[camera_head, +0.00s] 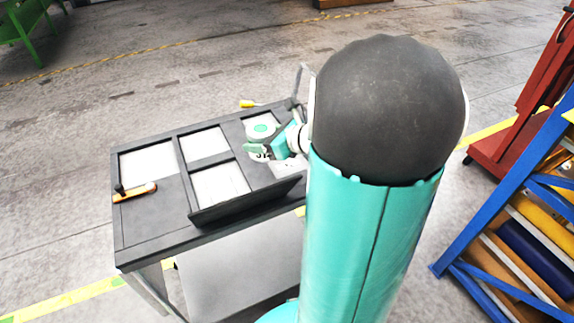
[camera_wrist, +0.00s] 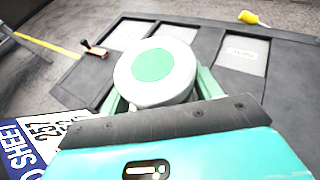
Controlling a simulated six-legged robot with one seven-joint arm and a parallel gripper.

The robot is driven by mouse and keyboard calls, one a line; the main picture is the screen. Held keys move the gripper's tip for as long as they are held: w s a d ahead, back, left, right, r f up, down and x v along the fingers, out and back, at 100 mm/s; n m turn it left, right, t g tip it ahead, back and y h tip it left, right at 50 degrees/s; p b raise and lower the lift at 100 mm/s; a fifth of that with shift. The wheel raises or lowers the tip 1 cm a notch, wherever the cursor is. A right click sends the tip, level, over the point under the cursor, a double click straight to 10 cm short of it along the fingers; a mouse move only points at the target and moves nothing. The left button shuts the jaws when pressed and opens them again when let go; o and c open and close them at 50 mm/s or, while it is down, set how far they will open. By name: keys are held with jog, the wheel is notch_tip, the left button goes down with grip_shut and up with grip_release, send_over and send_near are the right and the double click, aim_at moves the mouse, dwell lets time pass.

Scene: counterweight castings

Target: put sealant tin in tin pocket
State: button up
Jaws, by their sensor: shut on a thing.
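The sealant tin (camera_wrist: 155,72) is a round white tin with a green disc on its top. My gripper (camera_wrist: 160,98) is shut on it, with a pale green finger on each side. In the head view the tin (camera_head: 262,131) is at my gripper (camera_head: 268,144), over the right part of the dark bench. It looks upright, and its height above the bench is hard to tell. The bench top has several framed pockets with pale floors, among them one at the left (camera_head: 147,166) and one in the middle (camera_head: 220,184). Which is the tin pocket is unclear.
An orange-handled tool (camera_head: 134,192) lies at the bench's left edge. A yellow-handled thing (camera_head: 249,104) is by the far edge. A raised dark panel (camera_head: 245,203) stands along the near side. A blue rack (camera_head: 500,205) stands on the floor at right.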

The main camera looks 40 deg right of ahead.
jog(key=s+d+r, duration=0.1)
jog(key=s+d, duration=0.2)
jog(key=s, duration=0.4)
jog(key=s+d+r, duration=0.2)
jog(key=s+d, duration=0.1)
jog(key=s, duration=0.3)
jog(key=w+d+f, duration=0.1)
jog(key=w+f, duration=0.2)
jog(key=w, duration=0.1)
jog(key=w+d+f, duration=0.1)
jog(key=w+f, duration=0.2)
jog(key=w, duration=0.1)
jog(key=w+d+f, duration=0.1)
jog(key=w+f, duration=0.2)
jog(key=w, duration=0.1)
jog(key=shift+w+f, duration=0.25)
jog(key=shift+w, duration=0.05)
jog(key=shift+w+d+f, duration=0.1)
jog(key=shift+w+f, duration=0.25)
jog(key=shift+f, duration=1.55)
jog(key=shift+f, duration=0.2)
jog(key=o, duration=1.2)
